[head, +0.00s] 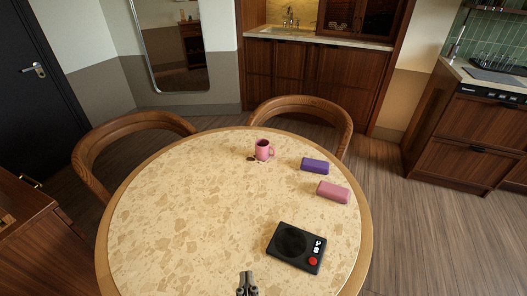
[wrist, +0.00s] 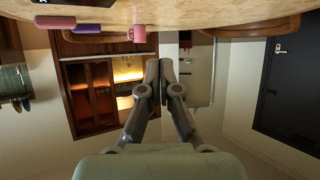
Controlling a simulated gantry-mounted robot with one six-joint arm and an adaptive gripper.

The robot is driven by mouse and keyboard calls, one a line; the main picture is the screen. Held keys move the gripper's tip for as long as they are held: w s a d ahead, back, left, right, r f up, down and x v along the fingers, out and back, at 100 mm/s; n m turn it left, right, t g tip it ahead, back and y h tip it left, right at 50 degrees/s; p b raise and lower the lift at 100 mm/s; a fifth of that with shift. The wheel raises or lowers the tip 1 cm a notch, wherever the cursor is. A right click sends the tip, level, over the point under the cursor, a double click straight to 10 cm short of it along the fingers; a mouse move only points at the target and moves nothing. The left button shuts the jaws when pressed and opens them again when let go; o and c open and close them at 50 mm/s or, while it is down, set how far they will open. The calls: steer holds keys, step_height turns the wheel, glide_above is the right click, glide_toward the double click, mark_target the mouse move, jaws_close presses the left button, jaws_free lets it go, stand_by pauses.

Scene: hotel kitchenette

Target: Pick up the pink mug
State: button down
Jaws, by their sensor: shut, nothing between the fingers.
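The pink mug (head: 263,150) stands upright near the far edge of the round table (head: 170,225), its handle on the right in the head view. It also shows at the top of the wrist view (wrist: 138,34), which is upside down. My gripper (head: 246,281) is at the bottom of the head view, over the near part of the table, well short of the mug. In the wrist view my gripper (wrist: 159,65) has its fingers together with nothing between them.
A purple block (head: 315,166) and a pink block (head: 333,192) lie right of the mug. A black device (head: 296,247) with a red knob is at the near right. A small dark item (head: 250,158) lies left of the mug. Wooden chairs stand behind. The table's left side is clear.

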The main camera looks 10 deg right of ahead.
steer(key=shift+c, duration=1)
jaws_free()
